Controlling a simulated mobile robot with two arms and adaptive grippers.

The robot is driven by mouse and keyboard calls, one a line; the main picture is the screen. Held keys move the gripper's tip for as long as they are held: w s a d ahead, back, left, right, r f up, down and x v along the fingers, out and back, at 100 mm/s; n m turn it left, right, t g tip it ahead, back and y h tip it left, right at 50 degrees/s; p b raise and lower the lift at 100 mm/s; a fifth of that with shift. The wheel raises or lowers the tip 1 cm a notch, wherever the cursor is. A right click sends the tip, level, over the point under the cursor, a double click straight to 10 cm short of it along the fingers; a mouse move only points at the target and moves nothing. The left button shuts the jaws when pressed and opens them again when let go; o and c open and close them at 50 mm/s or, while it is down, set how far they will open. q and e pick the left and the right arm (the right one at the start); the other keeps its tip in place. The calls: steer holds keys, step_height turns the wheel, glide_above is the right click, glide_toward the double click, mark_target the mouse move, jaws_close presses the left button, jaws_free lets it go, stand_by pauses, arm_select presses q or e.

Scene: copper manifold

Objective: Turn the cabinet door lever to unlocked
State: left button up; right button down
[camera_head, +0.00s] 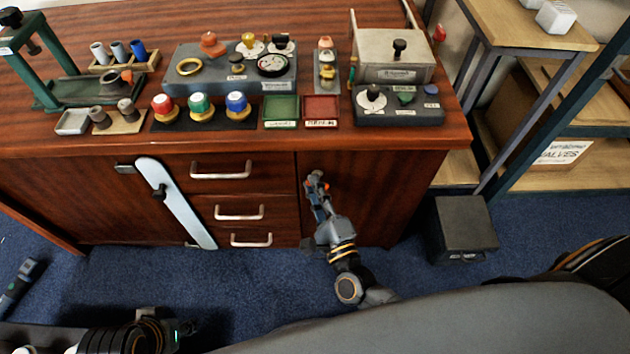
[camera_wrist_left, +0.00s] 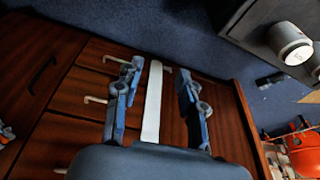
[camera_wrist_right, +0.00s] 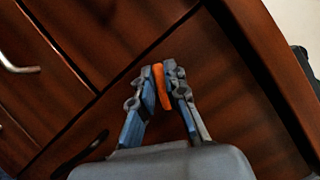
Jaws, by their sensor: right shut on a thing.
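The cabinet door lever looks like an orange piece (camera_wrist_right: 158,88) standing out from the brown wooden cabinet front in the right wrist view. My right gripper (camera_head: 318,186) is at the right-hand cabinet door (camera_head: 372,180) in the head view, near the door's left side. In the right wrist view its two blue-grey fingers are closed around the orange piece. The fingers hide part of it, and its lock position cannot be read. My left gripper (camera_wrist_left: 161,73) is open and empty in the left wrist view, its fingers well apart.
A pale bar (camera_head: 177,204) slants across the left cabinet door, beside several drawers with metal handles (camera_head: 221,170). The cabinet top (camera_head: 130,20) carries many items. A dark box (camera_head: 463,228) stands on blue carpet at right. Carpet in front of the drawers is clear.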

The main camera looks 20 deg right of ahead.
arm_select(q)
step_height(320, 180, down, 18)
steer(key=g+p, duration=0.1)
steer(key=p, duration=0.6)
steer(key=shift+s+d+r, duration=0.15)
steer(key=shift+s+r, duration=0.1)
steer(key=shift+s, duration=0.1)
arm_select(e)
steer(key=shift+f+n+g, duration=0.1)
steer(key=shift+n+g, duration=0.4)
steer(key=shift+n, duration=0.8)
steer(key=shift+f+n+g, duration=0.1)
steer(key=shift+n+g, duration=0.4)
steer(key=shift+n, duration=0.8)
steer(key=c, duration=1.4)
jaws_free()
steer(key=shift+o, duration=0.2)
